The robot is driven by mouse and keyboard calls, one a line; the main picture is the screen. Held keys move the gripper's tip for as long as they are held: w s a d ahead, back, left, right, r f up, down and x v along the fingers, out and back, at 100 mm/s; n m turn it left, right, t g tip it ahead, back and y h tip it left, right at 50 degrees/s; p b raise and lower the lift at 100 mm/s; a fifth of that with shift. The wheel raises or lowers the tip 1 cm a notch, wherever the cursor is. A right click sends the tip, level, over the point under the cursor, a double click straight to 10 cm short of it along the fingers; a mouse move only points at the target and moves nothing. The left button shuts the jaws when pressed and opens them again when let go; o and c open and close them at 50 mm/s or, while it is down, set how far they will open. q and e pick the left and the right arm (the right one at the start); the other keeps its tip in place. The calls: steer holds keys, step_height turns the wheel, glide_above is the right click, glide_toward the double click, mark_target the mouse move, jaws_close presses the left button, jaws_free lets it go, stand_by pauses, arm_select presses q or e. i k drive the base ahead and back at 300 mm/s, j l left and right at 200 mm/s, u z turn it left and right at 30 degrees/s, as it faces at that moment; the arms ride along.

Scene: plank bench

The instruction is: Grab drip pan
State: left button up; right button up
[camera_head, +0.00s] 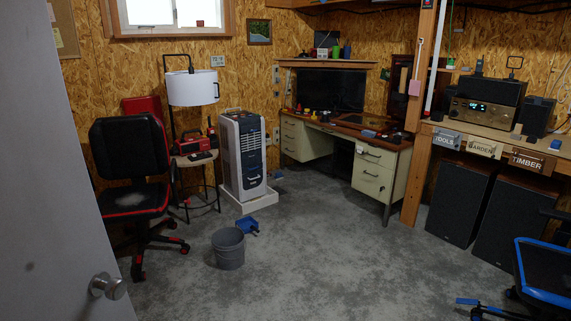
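A shallow white tray (262,201), which looks like the drip pan, lies on the grey floor left of the desk. A tall grey and white portable cooler or air conditioner (243,155) stands upright in it and hides most of its inside. The tray's front and right rim show. Neither of my grippers is in view.
A grey bucket (228,249) and a small blue dustpan-like object (247,225) stand on the floor in front of the tray. A round side table (195,159) and a black-red chair (132,175) are left, a desk (373,169) right. An open door (50,180) fills the left edge. The middle floor is clear.

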mark_target(247, 224)
steer(key=i+l+z, duration=0.1)
steer(key=i, duration=0.65)
steer(key=i+l+z, duration=0.1)
steer(key=i+l, duration=0.15)
steer(key=i, duration=0.55)
steer(key=i+l+z, duration=0.1)
steer(key=i, duration=0.65)
